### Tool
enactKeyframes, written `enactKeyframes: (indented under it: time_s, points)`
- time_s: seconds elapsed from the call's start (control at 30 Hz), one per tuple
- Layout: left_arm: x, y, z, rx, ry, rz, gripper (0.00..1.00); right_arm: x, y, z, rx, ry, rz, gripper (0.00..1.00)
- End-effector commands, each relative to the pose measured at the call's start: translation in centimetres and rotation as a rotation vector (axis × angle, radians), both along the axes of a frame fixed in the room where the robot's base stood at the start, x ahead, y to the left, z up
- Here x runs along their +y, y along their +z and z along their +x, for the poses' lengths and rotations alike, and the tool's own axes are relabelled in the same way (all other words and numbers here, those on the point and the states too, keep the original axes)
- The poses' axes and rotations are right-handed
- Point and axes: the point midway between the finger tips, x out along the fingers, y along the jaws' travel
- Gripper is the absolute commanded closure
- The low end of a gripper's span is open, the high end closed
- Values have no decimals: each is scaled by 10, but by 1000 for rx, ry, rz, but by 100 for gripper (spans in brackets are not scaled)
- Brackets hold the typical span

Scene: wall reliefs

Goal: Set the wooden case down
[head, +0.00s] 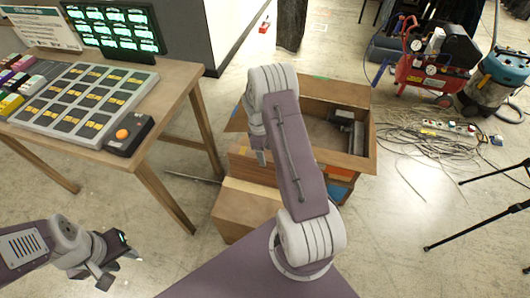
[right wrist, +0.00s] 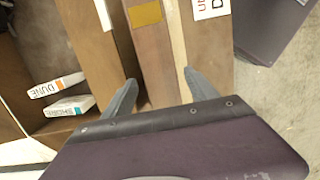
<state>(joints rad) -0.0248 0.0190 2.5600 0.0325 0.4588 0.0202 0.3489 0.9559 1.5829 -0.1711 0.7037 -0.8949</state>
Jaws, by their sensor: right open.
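The wooden case appears to be the plain brown box (head: 245,207) on the floor, in front of a larger open brown box (head: 355,160); I cannot tell for certain. My right gripper (right wrist: 160,82) is open and empty. In the right wrist view its fingers stand apart over a brown surface (right wrist: 158,55) with a pale strip and labels; contact cannot be told. In the head view my right arm hides most of this gripper, with one finger showing above the brown boxes. My left gripper (head: 121,267) hangs at the lower left, away from the boxes, its fingers apart.
A wooden table (head: 180,82) with a button panel (head: 85,95) stands at the left. A red compressor (head: 430,65) and tangled cables (head: 425,135) lie at the right. A black tripod leg (head: 480,228) reaches in.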

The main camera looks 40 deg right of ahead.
Motion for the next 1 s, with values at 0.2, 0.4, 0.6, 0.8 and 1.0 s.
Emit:
enactKeyframes:
  time_s: [0.2,0.4,0.6,0.8,1.0]
  points:
    - [0,9,0,0,0,0,64,2,42,6,-6,1,-3,33]
    - [0,17,0,0,0,0,64,6,92,12,-5,0,-1,33]
    - [0,21,0,0,0,0,64,8,118,15,-2,0,-1,33]
    - [0,21,0,0,0,0,64,13,123,14,-7,-11,-1,33]
    - [0,21,0,0,0,0,64,97,153,-33,-124,-273,13,33]
